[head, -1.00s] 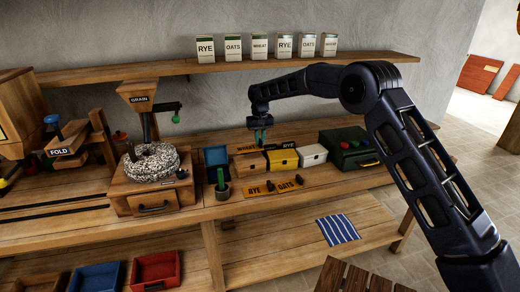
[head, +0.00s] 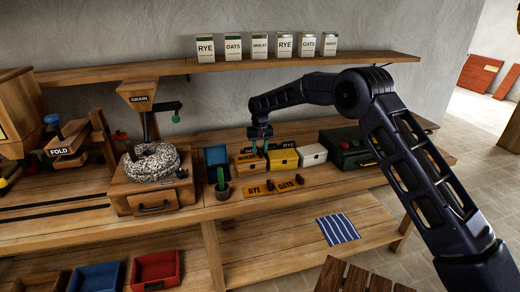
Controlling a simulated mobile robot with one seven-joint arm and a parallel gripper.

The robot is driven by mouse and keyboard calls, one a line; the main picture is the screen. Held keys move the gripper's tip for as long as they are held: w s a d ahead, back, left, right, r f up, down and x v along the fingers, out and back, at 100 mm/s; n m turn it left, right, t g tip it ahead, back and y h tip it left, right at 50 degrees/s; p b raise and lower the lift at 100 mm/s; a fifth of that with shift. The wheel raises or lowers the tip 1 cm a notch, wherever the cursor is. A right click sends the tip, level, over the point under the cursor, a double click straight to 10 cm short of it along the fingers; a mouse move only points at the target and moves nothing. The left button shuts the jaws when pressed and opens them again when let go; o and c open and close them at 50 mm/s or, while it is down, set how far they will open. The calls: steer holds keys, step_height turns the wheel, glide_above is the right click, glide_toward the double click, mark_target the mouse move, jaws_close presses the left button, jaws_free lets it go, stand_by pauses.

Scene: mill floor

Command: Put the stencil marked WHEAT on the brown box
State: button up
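The stencil marked WHEAT (head: 248,156) is an orange-tan plate with dark letters. It appears to lie on top of the brown box (head: 250,167); its exact contact is too small to tell. My gripper (head: 260,151) is just above the plate, with its two teal fingers apart. It appears to hold nothing. The brown box stands on the bench between an open blue box (head: 217,157) and a yellow box (head: 283,160).
A white box (head: 312,155) and a green case (head: 347,148) stand to the right. Stencils marked RYE (head: 257,190) and OATS (head: 289,185) lie in front. A shelf (head: 300,65) with cartons runs above.

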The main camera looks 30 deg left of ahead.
step_height(320, 180, up, 12)
steer(key=shift+r, duration=0.15)
stand_by(0.6)
